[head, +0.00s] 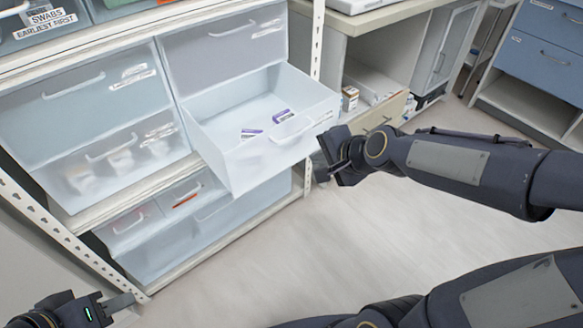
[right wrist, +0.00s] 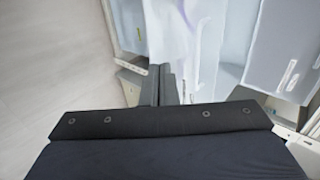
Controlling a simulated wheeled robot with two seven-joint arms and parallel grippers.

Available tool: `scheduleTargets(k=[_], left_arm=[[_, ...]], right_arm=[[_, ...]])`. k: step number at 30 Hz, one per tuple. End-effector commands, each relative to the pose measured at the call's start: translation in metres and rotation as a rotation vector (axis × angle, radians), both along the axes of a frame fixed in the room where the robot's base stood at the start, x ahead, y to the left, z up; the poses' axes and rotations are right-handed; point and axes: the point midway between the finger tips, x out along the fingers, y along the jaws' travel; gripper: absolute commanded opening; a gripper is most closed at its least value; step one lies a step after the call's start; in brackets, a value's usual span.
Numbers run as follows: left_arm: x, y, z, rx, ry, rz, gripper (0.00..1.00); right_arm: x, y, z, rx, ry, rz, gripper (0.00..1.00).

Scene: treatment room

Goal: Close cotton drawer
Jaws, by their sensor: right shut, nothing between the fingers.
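The pulled-out drawer (head: 232,157) is a translucent white bin in the shelf unit, open toward the front right. A few small purple-and-white packets lie inside it. Its handle (head: 293,130) is on the front panel; I cannot read a label naming it as cotton. My right gripper (head: 326,164) is at the right end of the drawer front, fingers shut and empty; I cannot tell whether it touches the panel. In the right wrist view, the shut fingers (right wrist: 166,84) point at pale translucent drawer surfaces. My left gripper (head: 118,302) is low at the left, away from the drawer; its jaw opening is unclear.
Closed translucent drawers (head: 88,88) sit left of the open one, with more on the shelf below (head: 185,215). A perforated metal upright (head: 317,40) stands behind the drawer's right side. A desk (head: 385,18) is at the back right. The floor (head: 260,265) in front is clear.

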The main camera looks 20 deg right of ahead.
Motion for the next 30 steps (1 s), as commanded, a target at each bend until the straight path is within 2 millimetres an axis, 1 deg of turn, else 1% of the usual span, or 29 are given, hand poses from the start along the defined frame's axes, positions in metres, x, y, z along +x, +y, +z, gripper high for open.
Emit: scheduleTargets(k=[5, 9, 16, 17, 18, 22, 25, 30], left_arm=[[0.000, 0.000, -0.008, 0.000, -0.001, 0.000, 0.36], [0.000, 0.000, -0.018, 0.000, -0.001, 0.000, 0.36], [0.000, 0.000, -0.029, 0.000, 0.000, 0.000, 0.36], [0.000, 0.000, -0.027, 0.000, 0.000, 0.000, 0.36], [0.000, 0.000, -0.021, 0.000, 0.000, 0.000, 0.36], [0.000, 0.000, -0.019, 0.000, -0.001, 0.000, 0.36], [0.000, 0.000, -0.018, 0.000, 0.000, 0.000, 0.36], [0.000, 0.000, -0.018, 0.000, 0.000, 0.000, 0.36]], right_arm=[[0.014, 0.006, -0.017, 0.003, 0.005, -0.001, 0.00], [0.034, 0.013, -0.038, 0.001, 0.005, 0.002, 0.00], [0.067, 0.026, -0.069, 0.001, 0.004, 0.002, 0.00], [0.072, 0.027, -0.069, 0.001, 0.002, 0.003, 0.00], [0.079, 0.030, -0.064, 0.001, 0.000, 0.004, 0.00], [0.095, 0.035, -0.065, 0.001, 0.000, 0.002, 0.00], [0.102, 0.038, -0.065, 0.001, 0.000, 0.002, 0.00], [0.105, 0.038, -0.066, 0.000, 0.000, 0.000, 0.00]])
